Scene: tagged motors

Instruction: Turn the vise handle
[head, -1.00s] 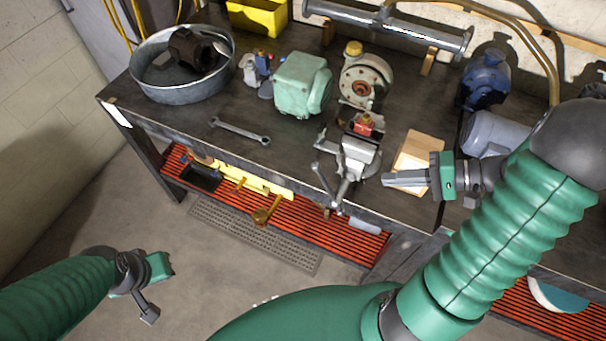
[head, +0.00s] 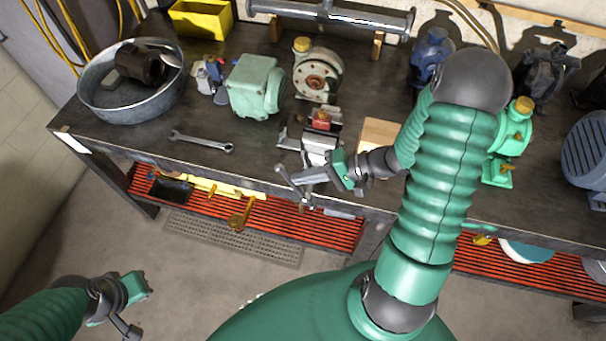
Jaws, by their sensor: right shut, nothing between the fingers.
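The grey vise (head: 319,147) stands at the bench's front edge, with a small red block (head: 321,119) at its top. Its handle (head: 285,177) is a thin bar with a knob, hanging in front of the bench edge. My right gripper (head: 300,179) is shut and empty, its fingers pointing left right beside the handle and overlapping it in view. I cannot tell whether they touch. My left gripper (head: 131,311) hangs low at the left, away from the bench; its fingertips are too small and dark to judge.
A wrench (head: 200,142) lies on the bench left of the vise. A wooden block (head: 378,136) is just right of it. A green motor (head: 256,86), a round flanged pump (head: 318,77) and a metal tub (head: 110,104) stand behind. The lower red slatted shelf (head: 280,228) holds tools.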

